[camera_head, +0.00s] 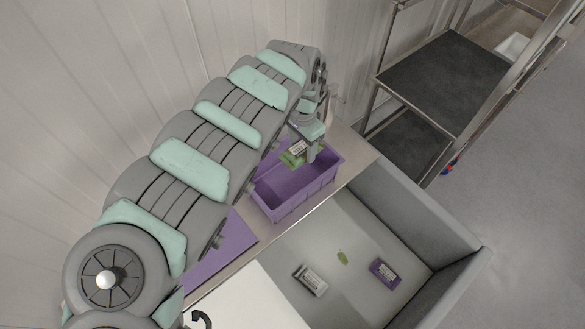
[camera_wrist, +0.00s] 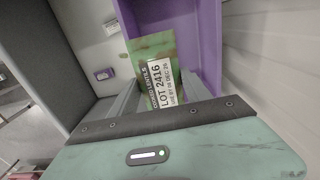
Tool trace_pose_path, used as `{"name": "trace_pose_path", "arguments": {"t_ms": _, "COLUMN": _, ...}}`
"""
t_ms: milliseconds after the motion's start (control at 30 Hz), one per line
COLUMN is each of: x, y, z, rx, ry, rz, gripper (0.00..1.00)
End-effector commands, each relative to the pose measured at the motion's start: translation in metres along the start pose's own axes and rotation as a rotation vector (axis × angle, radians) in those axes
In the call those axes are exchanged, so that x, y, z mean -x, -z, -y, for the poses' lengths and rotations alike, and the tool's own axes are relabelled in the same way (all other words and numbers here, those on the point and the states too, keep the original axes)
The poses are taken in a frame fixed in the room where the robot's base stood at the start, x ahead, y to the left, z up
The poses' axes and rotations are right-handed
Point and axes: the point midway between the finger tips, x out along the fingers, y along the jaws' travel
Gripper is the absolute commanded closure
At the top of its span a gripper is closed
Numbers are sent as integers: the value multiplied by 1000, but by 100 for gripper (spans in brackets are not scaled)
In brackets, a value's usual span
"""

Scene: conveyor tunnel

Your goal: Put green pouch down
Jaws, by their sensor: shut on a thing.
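The green pouch (camera_head: 290,159) is held by my gripper (camera_head: 304,147) over the far end of the purple crate (camera_head: 294,202). In the wrist view, the pouch (camera_wrist: 156,46) is green and brown with a white label reading LOT 2416. My gripper (camera_wrist: 160,98) is shut on it, with a finger at either side. The purple crate (camera_wrist: 212,45) is behind and around it there. The fingers hide the pouch's lower part. I cannot tell whether the pouch touches the crate's floor.
A large grey bin (camera_head: 425,215) is beside the crate's ledge. In it lie a grey labelled box (camera_head: 311,280), a small green item (camera_head: 342,257) and a purple labelled box (camera_head: 384,273), with bare floor between. A dark-shelved rack (camera_head: 445,72) stands at upper right. A panelled wall is on the left.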

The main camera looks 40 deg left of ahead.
Motion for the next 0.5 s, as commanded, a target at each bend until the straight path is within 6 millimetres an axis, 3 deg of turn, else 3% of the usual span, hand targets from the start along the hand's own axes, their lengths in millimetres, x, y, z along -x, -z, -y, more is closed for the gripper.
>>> {"name": "trace_pose_path", "arguments": {"t_ms": 33, "x": 13, "y": -17, "z": 13, "rx": 4, "ry": 2, "rz": 5, "gripper": 100}}
{"name": "trace_pose_path", "arguments": {"t_ms": 100, "x": 13, "y": -32, "z": 25, "rx": 0, "ry": 7, "rz": 5, "gripper": 100}}
{"name": "trace_pose_path", "arguments": {"t_ms": 233, "x": 8, "y": -46, "z": 35, "rx": -6, "ry": 9, "rz": 6, "gripper": 100}}
{"name": "trace_pose_path", "arguments": {"t_ms": 500, "x": -47, "y": -48, "z": 35, "rx": -8, "ry": 4, "rz": 3, "gripper": 100}}
